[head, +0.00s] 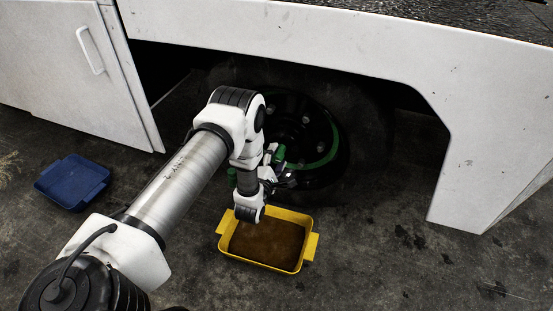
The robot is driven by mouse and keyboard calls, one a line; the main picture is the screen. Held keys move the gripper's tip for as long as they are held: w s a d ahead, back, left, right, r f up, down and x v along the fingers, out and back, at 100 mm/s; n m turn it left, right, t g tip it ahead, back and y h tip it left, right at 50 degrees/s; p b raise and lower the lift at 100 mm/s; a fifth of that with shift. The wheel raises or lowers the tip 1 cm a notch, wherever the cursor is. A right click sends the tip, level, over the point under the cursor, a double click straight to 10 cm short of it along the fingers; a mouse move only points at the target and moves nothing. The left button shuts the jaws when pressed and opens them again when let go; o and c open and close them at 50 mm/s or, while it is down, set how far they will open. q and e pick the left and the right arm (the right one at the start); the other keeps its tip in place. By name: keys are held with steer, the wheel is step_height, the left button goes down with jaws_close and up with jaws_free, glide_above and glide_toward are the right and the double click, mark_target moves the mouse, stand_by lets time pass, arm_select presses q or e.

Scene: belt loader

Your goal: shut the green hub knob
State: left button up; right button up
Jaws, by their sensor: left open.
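The green hub knob (279,154) shows in part at the wheel hub, just beside my left gripper. My left gripper (287,174) is open, with its fingers close to the knob at the hub. I cannot tell whether they touch it. The wheel's black hub (318,128) has a green curved band (326,158) on its lower right. My left arm hides the left part of the wheel and hub. My right gripper is not in view.
A yellow tray (312,246) with brown contents stands on the floor below the hub. A blue tray (72,182) lies at the left. The white vehicle body (470,110) frames the wheel arch, and a white cabinet door (75,70) is at upper left.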

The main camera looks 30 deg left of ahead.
arm_select(q)
steer(key=c, duration=1.1)
steer(key=shift+c, duration=0.2)
